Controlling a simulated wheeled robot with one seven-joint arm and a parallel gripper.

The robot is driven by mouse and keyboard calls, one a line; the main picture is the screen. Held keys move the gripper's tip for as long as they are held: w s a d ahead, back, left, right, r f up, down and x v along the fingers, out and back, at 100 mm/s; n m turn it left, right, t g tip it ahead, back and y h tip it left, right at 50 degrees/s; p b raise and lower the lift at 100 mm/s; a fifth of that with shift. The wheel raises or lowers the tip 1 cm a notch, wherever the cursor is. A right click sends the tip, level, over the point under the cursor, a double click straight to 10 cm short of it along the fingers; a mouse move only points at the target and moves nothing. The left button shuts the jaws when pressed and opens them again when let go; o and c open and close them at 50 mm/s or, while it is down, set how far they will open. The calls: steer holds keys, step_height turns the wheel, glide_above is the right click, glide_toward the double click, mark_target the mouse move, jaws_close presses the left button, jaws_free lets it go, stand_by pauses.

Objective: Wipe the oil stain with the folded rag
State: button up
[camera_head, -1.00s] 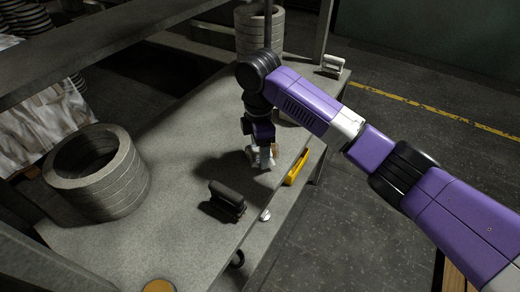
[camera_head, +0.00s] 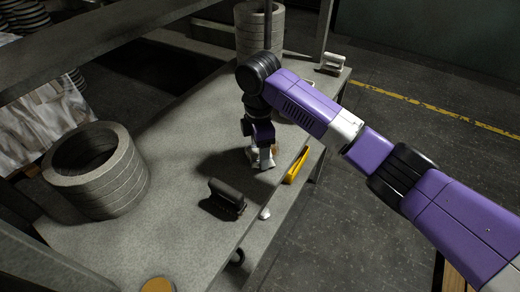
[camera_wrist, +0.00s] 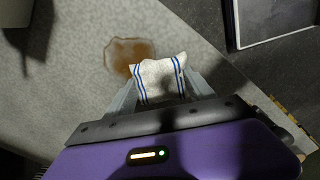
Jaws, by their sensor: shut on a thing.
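My gripper (camera_head: 261,158) is low over the grey bench top (camera_head: 185,215), near its right edge. In the wrist view my gripper (camera_wrist: 162,84) is shut on the folded rag (camera_wrist: 160,76), which is white with blue stripes. The rag sticks out beyond the fingertips. The oil stain (camera_wrist: 124,52) is a brown patch on the bench just beyond and left of the rag, and the rag's upper left corner overlaps its edge. I cannot tell whether the rag presses on the surface. In the head view the gripper mostly hides the rag and stain.
A dark block-like tool (camera_head: 227,195) lies in front of my gripper, with a small white object (camera_head: 265,213) beside it. A yellow tray (camera_head: 298,165) is at the bench's right edge. A large grey ring stack (camera_head: 115,185) stands left, another (camera_head: 260,35) at the back.

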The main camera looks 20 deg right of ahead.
steer(key=shift+f, duration=0.35)
